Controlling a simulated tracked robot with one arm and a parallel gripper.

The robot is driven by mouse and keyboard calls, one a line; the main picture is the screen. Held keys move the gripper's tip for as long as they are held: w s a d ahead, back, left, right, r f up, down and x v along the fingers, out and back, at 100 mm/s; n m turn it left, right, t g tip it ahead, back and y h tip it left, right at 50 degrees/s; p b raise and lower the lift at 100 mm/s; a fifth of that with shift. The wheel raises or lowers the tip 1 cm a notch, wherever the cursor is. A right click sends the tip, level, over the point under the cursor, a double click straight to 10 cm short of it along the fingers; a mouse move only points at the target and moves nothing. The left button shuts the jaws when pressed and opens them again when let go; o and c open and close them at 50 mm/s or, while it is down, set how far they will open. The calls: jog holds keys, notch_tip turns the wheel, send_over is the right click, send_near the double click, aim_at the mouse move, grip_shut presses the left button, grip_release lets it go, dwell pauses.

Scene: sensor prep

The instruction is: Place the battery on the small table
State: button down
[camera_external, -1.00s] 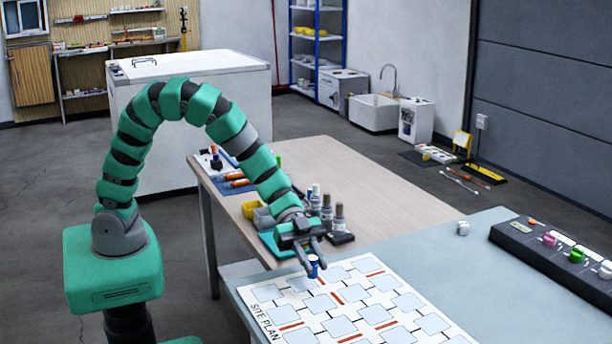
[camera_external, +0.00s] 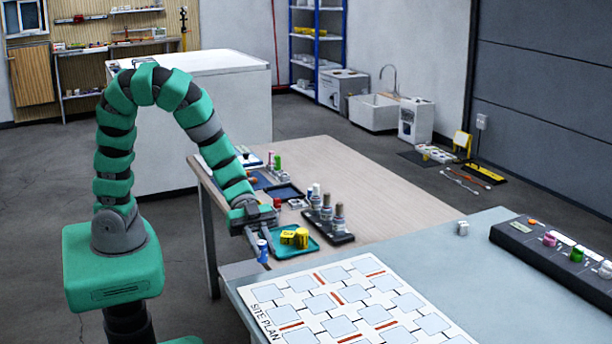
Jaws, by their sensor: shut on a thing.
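My gripper (camera_external: 262,241) points down, shut on the battery (camera_external: 262,252), a small blue cylinder with a light top, held upright between the fingers. It appears in front of the near end of the wooden-topped table (camera_external: 350,190), just left of a teal tray (camera_external: 312,249) holding yellow cylinders (camera_external: 295,237). The blue-grey table (camera_external: 440,250) with the printed site plan (camera_external: 350,300) is to the lower right. The frames do not show clearly which one is the small table. How high the battery is above any surface is hard to tell.
A dark holder with several bottles (camera_external: 338,221) stands right of the teal tray. A control box (camera_external: 560,245) with coloured knobs and a small white cube (camera_external: 462,228) are on the blue-grey table. The wooden table's right half is clear.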

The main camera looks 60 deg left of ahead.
jog(key=shift+s+a+b, duration=0.7)
jog(key=shift+b, duration=0.5)
jog(key=shift+r, duration=0.1)
